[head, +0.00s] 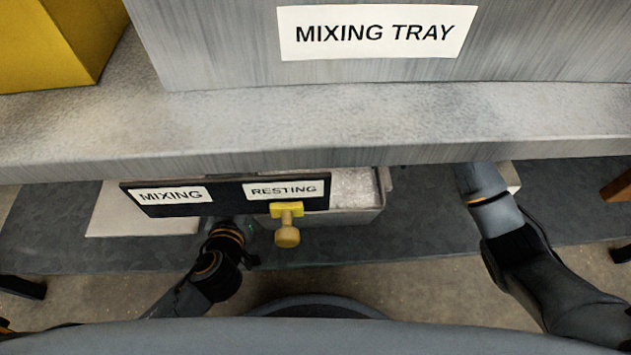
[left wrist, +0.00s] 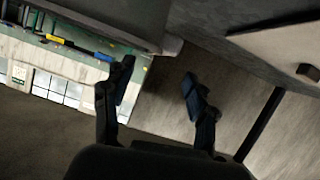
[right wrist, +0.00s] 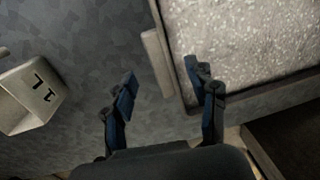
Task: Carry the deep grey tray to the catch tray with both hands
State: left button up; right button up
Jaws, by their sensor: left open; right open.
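A deep grey tray (head: 358,217) filled with white grain is partly hidden behind a dark sign board in the head view. In the right wrist view the tray's wall (right wrist: 184,88) and a small grey side handle (right wrist: 157,62) show. My right gripper (right wrist: 160,80) is open, with the handle just beyond and between its fingertips. My left gripper (left wrist: 158,82) is open and empty; a grey body (left wrist: 110,20) lies beyond its fingers, and I cannot tell whether it is the tray. The left fingers are hidden in the head view. I cannot identify the catch tray.
The sign board (head: 225,195) reads MIXING and RESTING and carries a yellow knob (head: 287,232). A counter (head: 300,125) overhangs it, bearing a large box labelled MIXING TRAY (head: 220,60) and a yellow block (head: 50,45). A white 1L cup (right wrist: 35,95) stands left.

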aim_at(386, 172)
pick_arm(q)
jog(key=x, duration=0.8)
jog(key=shift+w+f, duration=0.15)
jog(key=shift+w, duration=0.25)
pick_arm(e)
jog(key=f, duration=0.5)
jog(key=a+f, duration=0.1)
jog(key=f, duration=0.2)
jog(key=shift+f, duration=0.35)
pick_arm(q)
grip_shut()
pick_arm(e)
grip_shut()
pick_arm(q)
jog(key=shift+a, duration=0.1)
pick_arm(e)
jog(key=shift+d, duration=0.2)
pick_arm(q)
jog(key=shift+w+r, duration=0.15)
jog(key=shift+r, duration=0.15)
pick_arm(e)
jog(key=shift+w+r, duration=0.1)
jog(key=shift+r, duration=0.05)
